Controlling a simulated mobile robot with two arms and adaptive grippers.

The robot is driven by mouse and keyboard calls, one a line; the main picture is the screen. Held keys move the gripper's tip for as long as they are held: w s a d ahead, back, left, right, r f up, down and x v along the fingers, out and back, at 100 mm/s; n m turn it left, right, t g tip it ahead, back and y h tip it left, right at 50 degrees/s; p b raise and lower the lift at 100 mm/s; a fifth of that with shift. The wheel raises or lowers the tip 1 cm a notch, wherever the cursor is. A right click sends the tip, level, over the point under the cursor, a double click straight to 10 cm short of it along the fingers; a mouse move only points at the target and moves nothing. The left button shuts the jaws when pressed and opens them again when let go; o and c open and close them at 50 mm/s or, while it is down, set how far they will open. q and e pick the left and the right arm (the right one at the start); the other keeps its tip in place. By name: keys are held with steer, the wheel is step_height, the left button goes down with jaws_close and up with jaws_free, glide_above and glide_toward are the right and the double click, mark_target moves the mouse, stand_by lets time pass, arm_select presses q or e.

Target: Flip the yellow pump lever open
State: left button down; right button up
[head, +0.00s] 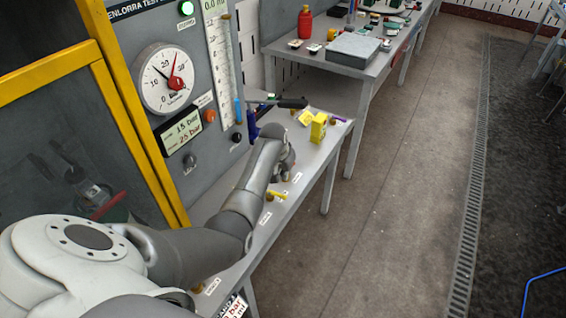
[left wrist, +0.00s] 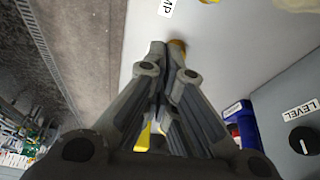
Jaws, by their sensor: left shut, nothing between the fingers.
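In the head view a small yellow lever (head: 277,195) lies on the grey bench by a white label, just nearer than my left gripper (head: 287,168). In the left wrist view my left gripper (left wrist: 166,50) is shut and empty over the bench top. A yellow-orange part (left wrist: 179,46) shows right beside its fingertips, partly hidden; I cannot tell whether they touch. Another yellow piece (left wrist: 209,1) is cut off at the top edge, close to a label ending in "MP". My right gripper is not in view.
The grey panel with a pressure gauge (head: 168,78) and display (head: 184,130) rises left of the bench. A yellow block (head: 318,128) and a blue item (head: 253,132) stand farther back. A yellow-framed glazed guard is at left. The floor right of the bench is clear.

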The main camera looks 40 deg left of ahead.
arm_select(q)
steer(key=v, duration=0.5)
steer(key=shift+a+r, duration=0.1)
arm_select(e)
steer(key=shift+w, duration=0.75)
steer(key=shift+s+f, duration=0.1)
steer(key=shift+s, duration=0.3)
